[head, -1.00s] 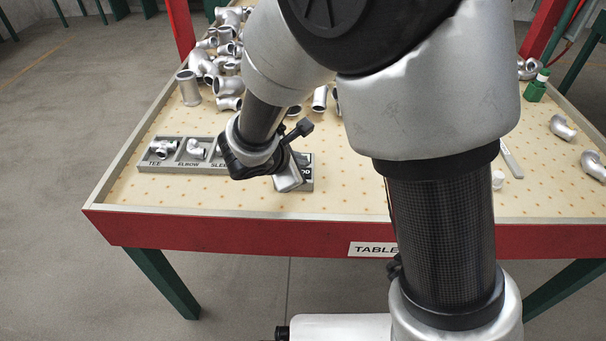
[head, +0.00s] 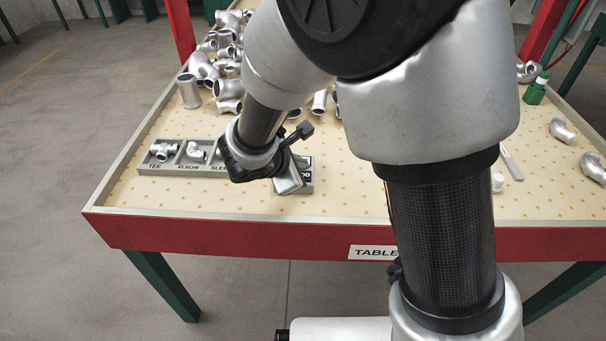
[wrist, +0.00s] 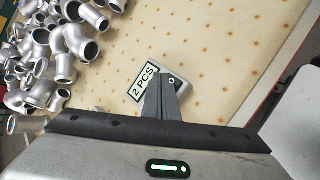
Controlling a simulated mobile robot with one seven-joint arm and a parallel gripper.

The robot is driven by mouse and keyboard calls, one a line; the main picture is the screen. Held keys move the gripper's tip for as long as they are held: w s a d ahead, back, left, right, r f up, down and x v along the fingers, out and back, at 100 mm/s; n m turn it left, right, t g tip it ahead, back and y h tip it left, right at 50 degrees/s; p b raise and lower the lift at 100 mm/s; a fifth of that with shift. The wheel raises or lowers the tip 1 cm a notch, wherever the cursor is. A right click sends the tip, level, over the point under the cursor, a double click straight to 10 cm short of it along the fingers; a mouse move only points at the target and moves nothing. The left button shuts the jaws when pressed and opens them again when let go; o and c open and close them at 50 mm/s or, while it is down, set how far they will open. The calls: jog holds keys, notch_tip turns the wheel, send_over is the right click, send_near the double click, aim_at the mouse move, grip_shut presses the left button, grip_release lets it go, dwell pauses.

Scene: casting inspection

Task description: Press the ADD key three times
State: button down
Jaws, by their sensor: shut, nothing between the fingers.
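A small grey counter box (head: 307,186) stands on the table near its front edge, largely hidden behind my gripper (head: 290,187) in the head view. In the wrist view the counter box (wrist: 184,91) has a display (wrist: 143,81) reading "2 PCS". A dark patch with a light ring mark (wrist: 172,80) shows beside my fingertips. My gripper (wrist: 162,76) is shut and empty, its fingertips over the box top. The ADD key itself is not clearly visible; my fingers may cover it. I cannot tell whether the tips touch it.
A grey sorting tray (head: 180,170) with labelled compartments holds fittings just left of my gripper. A pile of metal pipe fittings (head: 215,75) lies at the back left. A green bottle (head: 536,90) and loose fittings (head: 562,129) are at the right. The front middle tabletop is mostly clear.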

jog(key=shift+f, duration=0.1)
dwell(0.7)
jog(key=shift+f+b, duration=0.35)
jog(key=shift+b, duration=0.3)
jog(key=shift+f+b, duration=0.35)
jog(key=shift+b, duration=0.1)
dwell(0.4)
jog(key=shift+r, duration=0.15)
jog(key=shift+r+p, duration=0.5)
jog(key=shift+r, duration=0.15)
jog(key=shift+r+p, duration=1.9)
jog(key=shift+r, duration=0.65)
